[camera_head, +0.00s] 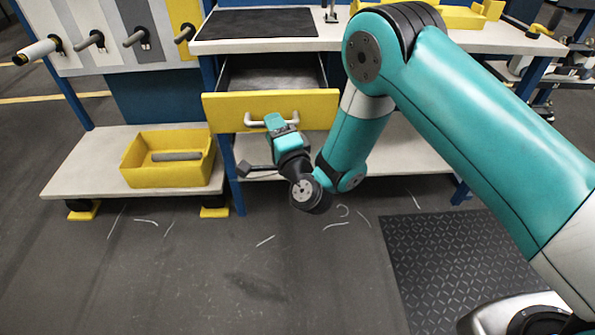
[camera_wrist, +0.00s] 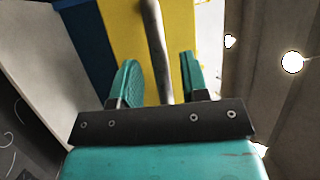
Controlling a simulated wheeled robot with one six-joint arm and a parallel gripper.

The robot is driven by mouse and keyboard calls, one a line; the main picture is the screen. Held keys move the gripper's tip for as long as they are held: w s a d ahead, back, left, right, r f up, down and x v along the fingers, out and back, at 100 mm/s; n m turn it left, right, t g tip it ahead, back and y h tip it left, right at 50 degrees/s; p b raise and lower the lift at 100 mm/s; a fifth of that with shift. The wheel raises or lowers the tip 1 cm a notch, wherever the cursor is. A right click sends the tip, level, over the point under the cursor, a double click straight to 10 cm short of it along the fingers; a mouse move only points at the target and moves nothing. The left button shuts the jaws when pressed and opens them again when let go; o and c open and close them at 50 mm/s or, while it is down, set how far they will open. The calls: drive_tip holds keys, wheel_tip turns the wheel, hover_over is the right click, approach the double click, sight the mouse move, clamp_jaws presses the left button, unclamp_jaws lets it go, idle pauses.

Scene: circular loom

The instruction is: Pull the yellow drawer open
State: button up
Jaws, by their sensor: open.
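The yellow drawer (camera_head: 225,108) stands pulled out from under the workbench, and its grey inside (camera_head: 275,75) shows from above. Its pale bar handle (camera_head: 254,123) is on the front face. My gripper (camera_head: 278,121) is at the handle and hides part of it. In the wrist view, the handle (camera_wrist: 155,45) runs between the two open teal fingers of my gripper (camera_wrist: 159,66), with a gap visible on each side. The yellow drawer front (camera_wrist: 118,30) fills the space behind them.
A yellow bin (camera_head: 135,175) with a grey roll inside sits on the low shelf (camera_head: 85,170) at left. The workbench top (camera_head: 300,42) carries a dark mat (camera_head: 255,24). Several spindles stick out at upper left. The floor (camera_head: 200,280) in front is clear.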

drive_tip(key=b+v, duration=1.1)
drive_tip(key=v, duration=0.4)
drive_tip(key=shift+s+b, duration=0.25)
drive_tip(key=shift+b, duration=0.05)
